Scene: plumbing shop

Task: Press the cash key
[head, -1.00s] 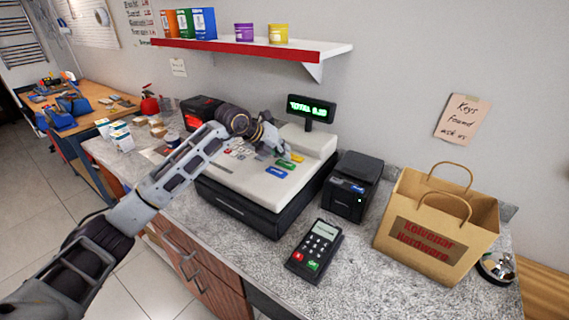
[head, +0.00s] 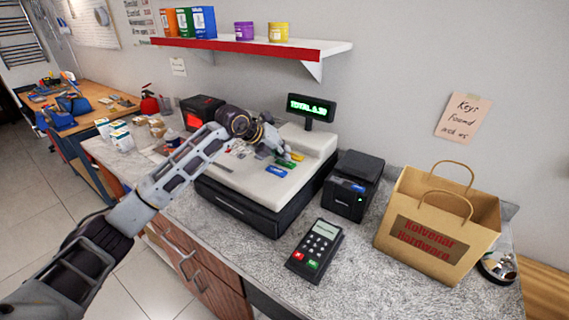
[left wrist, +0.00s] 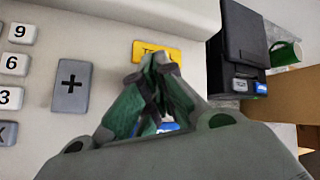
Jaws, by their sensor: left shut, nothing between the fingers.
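The cash register (head: 250,182) stands on the counter, its sloped top carrying number keys and coloured keys. A yellow key (head: 297,156), a green key (head: 285,163) and a blue key (head: 276,170) sit in a row; their labels are unreadable in the head view. My left gripper (head: 284,150) is shut and empty, its tips close over the coloured keys. In the left wrist view the fingers (left wrist: 160,65) overlap the yellow key (left wrist: 150,50), partly covering its label. The blue key (left wrist: 169,127) shows between the fingers; the green key is hidden. Contact cannot be told. My right gripper is out of view.
A lit green display (head: 311,107) stands behind the register. A black printer (head: 352,187), a card terminal (head: 315,250) and a paper bag (head: 435,225) stand to its right. A shelf (head: 250,47) hangs above. Grey plus key (left wrist: 71,86) lies left of the fingers.

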